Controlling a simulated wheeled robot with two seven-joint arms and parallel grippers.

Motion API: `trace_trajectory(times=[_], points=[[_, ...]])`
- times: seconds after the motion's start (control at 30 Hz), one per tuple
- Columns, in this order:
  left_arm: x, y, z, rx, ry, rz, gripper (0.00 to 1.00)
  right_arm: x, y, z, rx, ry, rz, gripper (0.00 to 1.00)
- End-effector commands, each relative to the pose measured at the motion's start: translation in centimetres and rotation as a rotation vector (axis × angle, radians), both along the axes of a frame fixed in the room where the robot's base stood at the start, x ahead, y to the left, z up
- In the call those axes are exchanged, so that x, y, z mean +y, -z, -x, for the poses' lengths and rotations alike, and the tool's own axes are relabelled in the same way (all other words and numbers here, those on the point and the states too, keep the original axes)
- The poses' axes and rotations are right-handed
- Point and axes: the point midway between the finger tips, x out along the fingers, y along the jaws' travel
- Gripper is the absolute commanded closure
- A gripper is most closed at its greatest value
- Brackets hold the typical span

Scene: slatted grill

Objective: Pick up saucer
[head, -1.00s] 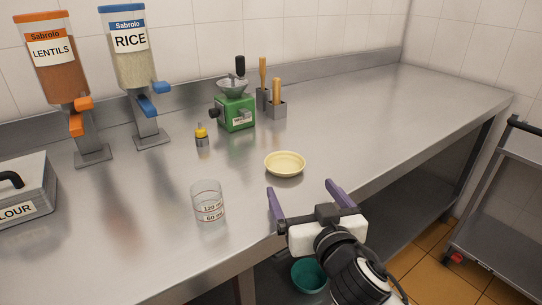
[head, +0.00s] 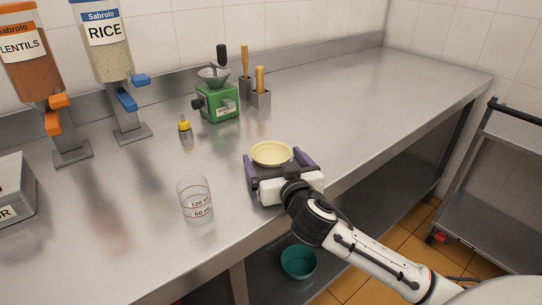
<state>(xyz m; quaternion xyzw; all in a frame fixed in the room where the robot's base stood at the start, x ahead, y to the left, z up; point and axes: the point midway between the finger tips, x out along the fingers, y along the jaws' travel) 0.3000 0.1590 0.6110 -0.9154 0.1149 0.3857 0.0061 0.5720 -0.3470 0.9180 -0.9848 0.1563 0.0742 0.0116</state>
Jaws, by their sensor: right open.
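The saucer (head: 271,152) is a small pale-yellow round dish on the steel counter, near its front edge. My right gripper (head: 273,158) comes in from the lower right, with its purple fingers spread. One finger is at the saucer's left side and the other at its right side. The gripper's body hides the counter just in front of the saucer. I cannot tell whether the fingers touch the rim. The saucer looks level. My left gripper is out of view.
A clear measuring cup (head: 195,199) stands left of my right gripper. A green grinder (head: 218,101), a small yellow-capped bottle (head: 184,126) and tool holders (head: 261,98) stand behind. Rice (head: 113,56) and lentil (head: 30,58) dispensers are at left. A teal bowl (head: 298,262) sits on the lower shelf.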

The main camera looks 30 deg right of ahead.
Motion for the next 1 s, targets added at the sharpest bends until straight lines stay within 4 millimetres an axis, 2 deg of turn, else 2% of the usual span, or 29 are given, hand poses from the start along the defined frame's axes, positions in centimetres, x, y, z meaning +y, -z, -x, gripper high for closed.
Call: trace_trajectory(times=[0.17, 0.4, 0.43, 0.63, 0.73, 1.0], points=[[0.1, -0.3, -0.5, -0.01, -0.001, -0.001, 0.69, 0.0, 0.0, 0.0, 0.001, -0.001, 0.0, 0.07], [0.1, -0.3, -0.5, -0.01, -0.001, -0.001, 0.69, 0.0, 0.0, 0.0, 0.001, 0.0, 0.0, 0.48], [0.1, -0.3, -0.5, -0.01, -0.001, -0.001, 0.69, 0.0, 0.0, 0.0, 0.001, 0.0, 0.0, 0.51], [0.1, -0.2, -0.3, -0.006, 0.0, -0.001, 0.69, 0.0, -0.1, 0.0, -0.002, 0.0, 0.001, 0.52], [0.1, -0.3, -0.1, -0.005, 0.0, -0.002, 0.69, 0.0, -0.8, 0.0, -0.004, 0.0, 0.0, 0.52], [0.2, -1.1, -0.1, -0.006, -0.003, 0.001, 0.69, 0.1, -6.0, 0.0, -0.008, 0.0, -0.002, 0.52]])
